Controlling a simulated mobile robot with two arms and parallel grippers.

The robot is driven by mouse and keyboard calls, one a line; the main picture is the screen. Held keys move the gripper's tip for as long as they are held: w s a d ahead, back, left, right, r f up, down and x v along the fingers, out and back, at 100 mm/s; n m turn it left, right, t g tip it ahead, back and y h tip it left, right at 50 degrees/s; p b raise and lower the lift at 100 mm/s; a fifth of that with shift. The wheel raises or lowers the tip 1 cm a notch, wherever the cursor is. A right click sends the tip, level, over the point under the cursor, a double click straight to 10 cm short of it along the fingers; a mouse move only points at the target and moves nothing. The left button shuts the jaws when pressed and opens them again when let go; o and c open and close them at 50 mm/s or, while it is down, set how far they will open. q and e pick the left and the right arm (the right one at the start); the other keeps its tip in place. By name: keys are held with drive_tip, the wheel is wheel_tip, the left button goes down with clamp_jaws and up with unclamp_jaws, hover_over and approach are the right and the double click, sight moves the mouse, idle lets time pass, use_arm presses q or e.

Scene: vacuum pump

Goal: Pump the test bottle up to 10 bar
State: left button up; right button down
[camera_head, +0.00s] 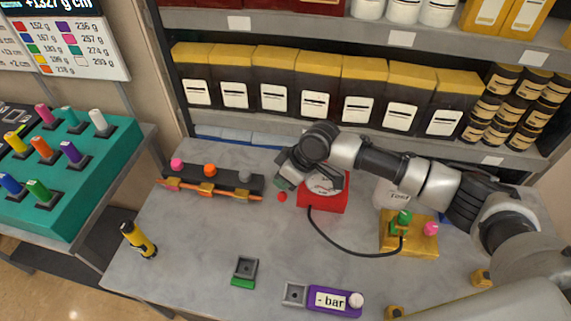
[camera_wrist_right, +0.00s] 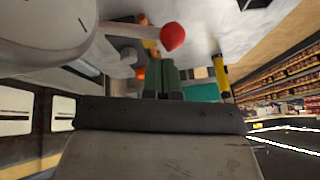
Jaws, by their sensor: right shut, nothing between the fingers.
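The red pump box (camera_head: 331,203) with a white round gauge (camera_head: 322,187) stands mid-table, partly behind my right arm. A red ball (camera_head: 282,197) shows at its left; in the right wrist view the red ball (camera_wrist_right: 173,37) tips a pale rod. My right gripper (camera_head: 284,183) is shut and empty, close beside the ball; contact cannot be told. The fingers also show in the wrist view (camera_wrist_right: 164,82). The test bottle (camera_head: 388,193) is partly hidden by my right arm. A purple display (camera_head: 321,300) reads "- bar". My left gripper is not in view.
A black hose (camera_head: 340,242) runs from the pump to a yellow block (camera_head: 418,245) with green (camera_head: 404,217) and pink knobs. A valve rail (camera_head: 215,190) lies left of the pump. A yellow-black torch-like object (camera_head: 138,239) stands front left. The front-left table is mostly clear.

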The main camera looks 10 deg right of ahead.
drive_tip(key=w+d+r+p, duration=0.2)
drive_tip(key=w+r, duration=0.2)
drive_tip(key=r, duration=0.1)
drive_tip(key=shift+w+r+p, duration=0.2)
drive_tip(key=shift+r+p, duration=0.1)
idle(0.5)
drive_tip(key=w+r, duration=0.1)
drive_tip(key=r, duration=0.1)
drive_tip(key=w+d+r+p, duration=0.1)
drive_tip(key=w, duration=0.1)
drive_tip(key=shift+r, duration=0.4)
drive_tip(key=shift+s+f, duration=0.1)
drive_tip(key=shift+s, duration=0.05)
idle(0.9)
